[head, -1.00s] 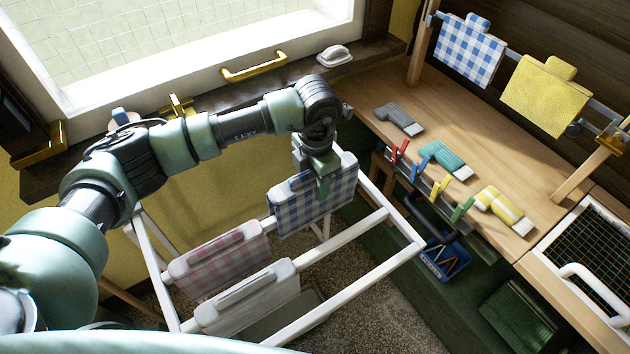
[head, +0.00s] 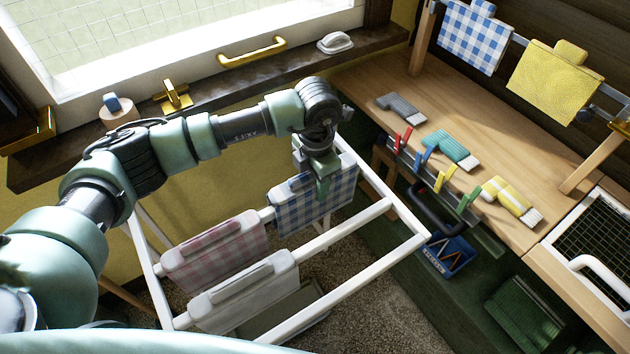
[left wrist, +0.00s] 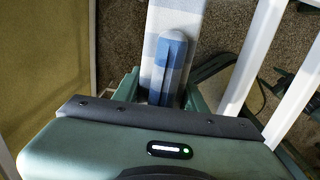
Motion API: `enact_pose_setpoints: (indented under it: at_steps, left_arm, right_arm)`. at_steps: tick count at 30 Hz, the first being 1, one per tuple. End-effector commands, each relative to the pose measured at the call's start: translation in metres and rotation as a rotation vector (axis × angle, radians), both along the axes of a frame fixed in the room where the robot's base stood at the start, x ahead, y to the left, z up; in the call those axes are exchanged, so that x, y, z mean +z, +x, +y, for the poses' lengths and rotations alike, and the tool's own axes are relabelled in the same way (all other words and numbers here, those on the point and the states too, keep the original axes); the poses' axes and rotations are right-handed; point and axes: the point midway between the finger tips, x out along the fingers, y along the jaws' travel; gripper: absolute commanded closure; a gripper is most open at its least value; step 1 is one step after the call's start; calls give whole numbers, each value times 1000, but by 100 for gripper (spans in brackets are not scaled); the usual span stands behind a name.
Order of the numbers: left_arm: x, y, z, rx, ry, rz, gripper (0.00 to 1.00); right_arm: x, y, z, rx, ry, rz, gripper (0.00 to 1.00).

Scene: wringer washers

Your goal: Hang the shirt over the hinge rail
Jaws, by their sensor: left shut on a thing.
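The blue-and-white checked cloth (head: 335,207), which I take to be the shirt, hangs folded with a raised ridge along its top, at the back rail of a white drying rack (head: 400,262). My left gripper (head: 322,185) comes down from above and is shut on that ridge. In the left wrist view the blue ridge (left wrist: 172,60) sits between the fingers (left wrist: 166,98). I cannot tell whether the cloth still touches the rail. Which rail is the hinge rail is not clear. My right gripper is not in view.
A pink checked cloth (head: 215,255) and a pale grey one (head: 243,297) hang on the rack to the left. At right, a wooden bench (head: 375,80) holds several brushes and clips. A blue box (head: 447,257) lies below. The window sill (head: 205,85) runs behind my arm.

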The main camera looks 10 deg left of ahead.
Motion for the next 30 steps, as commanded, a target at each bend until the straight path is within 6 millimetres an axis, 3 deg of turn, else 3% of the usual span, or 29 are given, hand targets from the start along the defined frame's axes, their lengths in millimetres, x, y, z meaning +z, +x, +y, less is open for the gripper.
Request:
enact_pose_setpoints:
  at_steps: [16,26,27,30]
  left_arm:
    - [-29,1,0,1,-1,-1,100]
    - [-31,0,0,0,-1,-1,100]
    - [-31,0,0,0,-1,-1,56]
    - [-31,0,0,0,-1,-1,33]
  right_arm:
    - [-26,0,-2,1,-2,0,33]
    - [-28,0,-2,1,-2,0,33]
    - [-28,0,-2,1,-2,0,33]
    - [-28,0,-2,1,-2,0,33]
